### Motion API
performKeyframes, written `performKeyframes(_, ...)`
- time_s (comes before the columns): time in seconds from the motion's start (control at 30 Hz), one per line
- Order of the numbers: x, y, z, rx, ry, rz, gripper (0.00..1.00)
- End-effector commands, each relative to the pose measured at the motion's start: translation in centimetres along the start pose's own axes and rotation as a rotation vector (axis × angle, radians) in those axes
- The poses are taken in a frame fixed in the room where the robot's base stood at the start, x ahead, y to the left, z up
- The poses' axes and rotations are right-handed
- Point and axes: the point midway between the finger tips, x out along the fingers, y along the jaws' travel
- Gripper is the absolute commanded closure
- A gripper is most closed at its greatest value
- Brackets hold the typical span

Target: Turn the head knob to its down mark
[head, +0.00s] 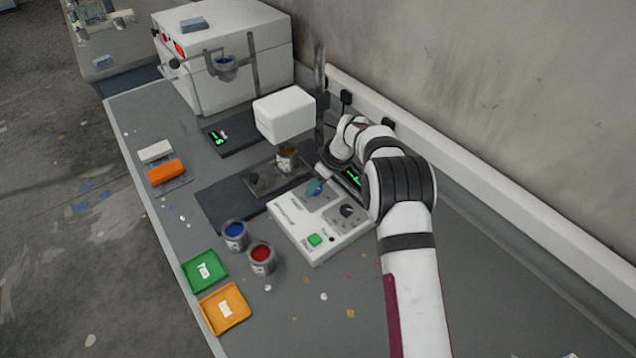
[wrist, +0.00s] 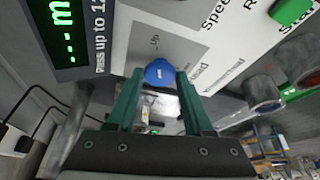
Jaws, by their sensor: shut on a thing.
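The head knob (head: 316,188) is a blue knob on the white control box (head: 300,245). In the wrist view the blue knob (wrist: 159,72) sits between the green fingertips of my gripper (wrist: 160,80), which is shut on it. A small white mark shows on the knob, but I cannot tell exactly where it points. An "Up" label (wrist: 153,41) is printed on the grey patch beside the knob. I cannot make out the down mark. In the head view my gripper (head: 320,182) reaches the knob from the wall side and partly hides it.
The control box also has a black knob (head: 347,211), a green button (head: 315,239) and a green-lit display (head: 352,177). A white mixer head (head: 284,114) stands over a can (head: 287,160) behind it. Blue (head: 234,235) and red (head: 261,257) paint cans stand close at its left.

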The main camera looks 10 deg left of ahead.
Motion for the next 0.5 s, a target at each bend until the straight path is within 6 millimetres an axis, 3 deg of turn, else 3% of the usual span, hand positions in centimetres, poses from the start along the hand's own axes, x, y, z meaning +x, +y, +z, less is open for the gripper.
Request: performKeyframes(0.5, -0.01, -0.49, -0.19, 0.431, 0.001, 0.182, 1.0)
